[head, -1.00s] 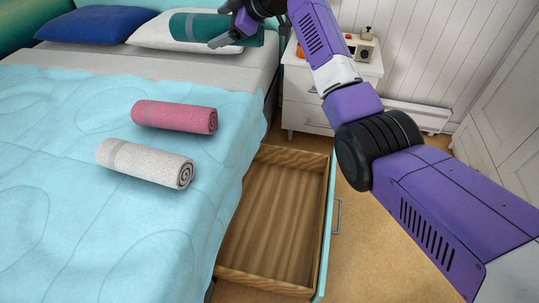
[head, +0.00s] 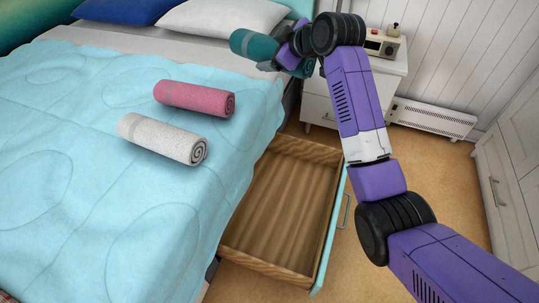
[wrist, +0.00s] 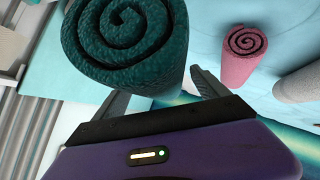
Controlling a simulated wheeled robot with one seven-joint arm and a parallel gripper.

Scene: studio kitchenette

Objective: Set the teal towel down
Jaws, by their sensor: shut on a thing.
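The rolled teal towel (head: 255,46) is held in my gripper (head: 286,56), raised above the far right side of the bed. In the wrist view the towel's spiral end (wrist: 130,35) fills the top centre, with a dark finger on each side of it. My gripper (wrist: 150,95) is shut on the towel. The towel's middle is partly hidden by my gripper and arm in the head view. An open, empty wooden drawer (head: 280,205) juts from the bed's right side, below and nearer than the towel.
A pink rolled towel (head: 195,98) and a white rolled towel (head: 162,138) lie on the light blue bedspread (head: 60,150). A white nightstand (head: 318,100) stands behind my arm. A heater (head: 432,118) is on the back wall. The bed's near left is clear.

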